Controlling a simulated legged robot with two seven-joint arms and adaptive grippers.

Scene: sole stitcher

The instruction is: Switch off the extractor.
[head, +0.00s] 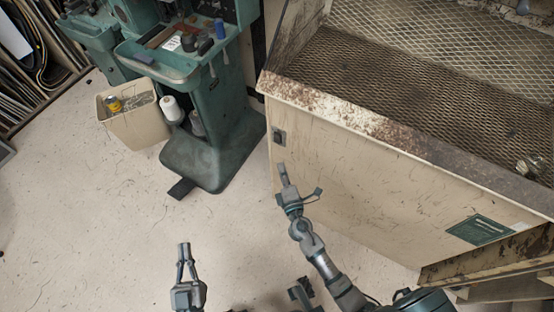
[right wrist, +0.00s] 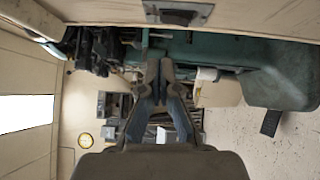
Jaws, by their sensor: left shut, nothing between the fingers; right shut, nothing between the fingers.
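The extractor (head: 345,165) is a large cream cabinet with a rusty mesh top, at the right of the head view. A small grey switch plate (head: 279,137) sits on its front near the left corner. The switch plate also shows at the top of the right wrist view (right wrist: 178,14); its on or off position is too small to tell. My right gripper (head: 283,168) is shut and empty, just below the switch in the head view and apart from it. Its fingertips (right wrist: 160,65) point past the plate in the right wrist view. My left gripper (head: 184,246) is shut and empty over the floor.
A green stitching machine (head: 215,125) stands left of the extractor, with a foot pedal (head: 182,189) on the floor. A cream bin (head: 135,125) stands beside it. A green label (head: 478,230) is on the extractor's front.

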